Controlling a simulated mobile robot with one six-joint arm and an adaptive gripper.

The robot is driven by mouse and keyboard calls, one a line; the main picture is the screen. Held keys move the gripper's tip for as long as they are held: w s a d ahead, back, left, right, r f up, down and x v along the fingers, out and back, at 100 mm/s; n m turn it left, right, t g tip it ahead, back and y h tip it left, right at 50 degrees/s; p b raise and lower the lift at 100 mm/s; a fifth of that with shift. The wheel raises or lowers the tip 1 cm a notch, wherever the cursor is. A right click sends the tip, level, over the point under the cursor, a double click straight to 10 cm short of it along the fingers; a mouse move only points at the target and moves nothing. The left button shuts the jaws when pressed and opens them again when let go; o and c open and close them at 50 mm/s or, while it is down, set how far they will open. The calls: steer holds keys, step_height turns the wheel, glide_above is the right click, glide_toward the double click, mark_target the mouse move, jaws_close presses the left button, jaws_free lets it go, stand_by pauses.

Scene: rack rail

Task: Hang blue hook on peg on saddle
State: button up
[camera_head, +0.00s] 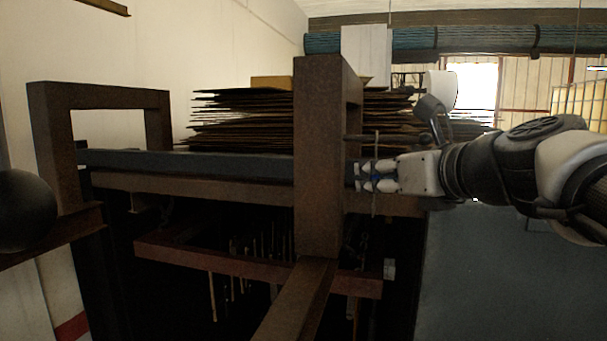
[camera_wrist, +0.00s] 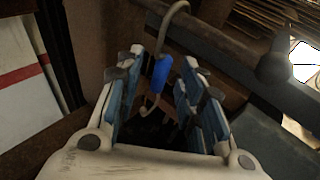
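The hook is a thin grey S-shaped wire with a blue sleeve (camera_wrist: 160,71). In the wrist view it stands between the fingers of my gripper (camera_wrist: 160,80), with room beside the sleeve; firm contact cannot be made out. In the head view my gripper (camera_head: 366,177) reaches in from the right, at the hook's thin wire (camera_head: 376,150). The peg is a dark rod with a round knob (camera_wrist: 274,68); its rod also shows in the head view (camera_head: 395,138). The hook's upper bend lies at the rod; whether it rests on it is unclear. The lower bend looks empty.
A rusty upright post (camera_head: 320,165) stands just left of my gripper. A dark rail (camera_head: 190,164) runs behind it, with stacked thin sheets (camera_head: 245,120) above. A rusty beam (camera_head: 295,300) juts toward the camera. A dark grey panel (camera_head: 480,280) lies below my arm.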

steer(key=s+a+r+p, duration=0.1)
steer(key=s+a, duration=0.1)
steer(key=s, duration=0.5)
steer(key=s+a+r+p, duration=0.1)
steer(key=s+a+r, duration=0.15)
steer(key=s, duration=0.55)
steer(key=w+f+n+y+b, duration=0.1)
steer(key=w+f+b, duration=0.2)
steer(key=f, duration=0.8)
steer(key=w+f+n+g+y+b, duration=0.1)
steer(key=w+f+b, duration=0.2)
steer(key=f+b, duration=0.4)
steer(key=w+f+n+g+y+b, duration=0.1)
steer(key=w+f+b, duration=0.2)
steer(key=f, duration=1.3)
steer(key=shift+a+f+y+b, duration=0.2)
steer(key=shift+y+b, duration=0.2)
steer(key=shift+b, duration=0.5)
